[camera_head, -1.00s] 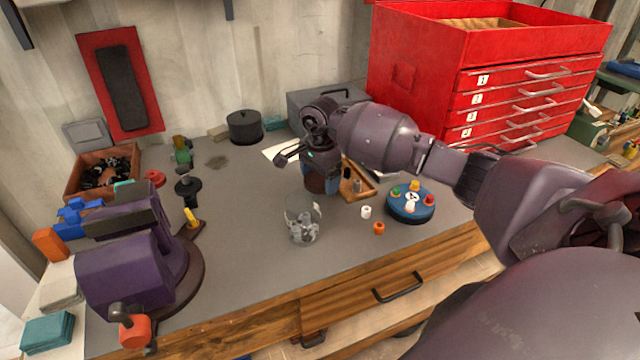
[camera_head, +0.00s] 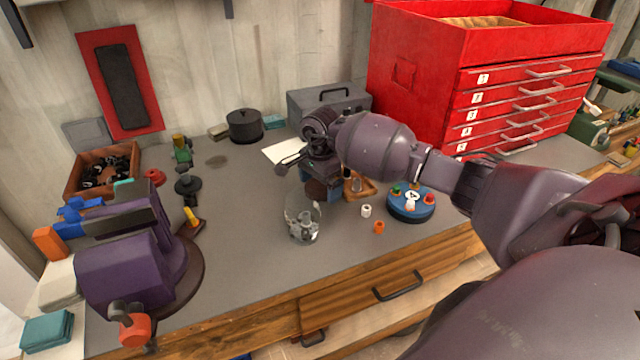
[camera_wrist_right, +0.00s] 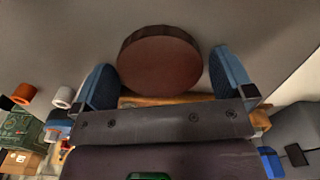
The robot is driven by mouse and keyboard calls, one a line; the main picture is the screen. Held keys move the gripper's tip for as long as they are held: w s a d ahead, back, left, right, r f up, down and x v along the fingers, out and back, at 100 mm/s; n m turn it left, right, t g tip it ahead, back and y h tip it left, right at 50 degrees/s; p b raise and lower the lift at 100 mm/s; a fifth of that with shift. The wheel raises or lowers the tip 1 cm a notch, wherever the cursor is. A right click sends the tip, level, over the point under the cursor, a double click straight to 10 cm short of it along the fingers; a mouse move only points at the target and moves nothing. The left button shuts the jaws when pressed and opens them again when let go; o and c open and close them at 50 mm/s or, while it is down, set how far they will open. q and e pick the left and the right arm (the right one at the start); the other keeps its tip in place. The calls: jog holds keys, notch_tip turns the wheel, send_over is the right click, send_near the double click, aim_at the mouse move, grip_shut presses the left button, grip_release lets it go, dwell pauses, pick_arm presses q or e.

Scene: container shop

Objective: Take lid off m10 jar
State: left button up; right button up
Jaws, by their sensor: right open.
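The clear glass jar (camera_head: 303,224) stands upright on the grey bench with metal pieces inside, and its top looks uncovered. A round brown lid (camera_head: 315,190) is just behind it, apparently lying on the bench; it also shows in the right wrist view (camera_wrist_right: 158,62). My right gripper (camera_head: 320,183) is over the lid. In the right wrist view, its blue finger pads (camera_wrist_right: 163,82) stand apart on either side of the lid, with gaps showing. I cannot read a label on the jar. My left gripper is not in view.
A white cap (camera_head: 366,211), an orange cap (camera_head: 379,227) and a round blue holder (camera_head: 411,208) are right of the jar. A wooden tray (camera_head: 366,190) is close to the gripper. A purple vise (camera_head: 125,270) stands left. The bench between vise and jar is clear.

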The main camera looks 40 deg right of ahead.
aim_at(320, 186)
notch_tip(320, 186, up, 12)
jog(key=b, duration=0.1)
jog(key=shift+r, duration=0.15)
dwell(0.3)
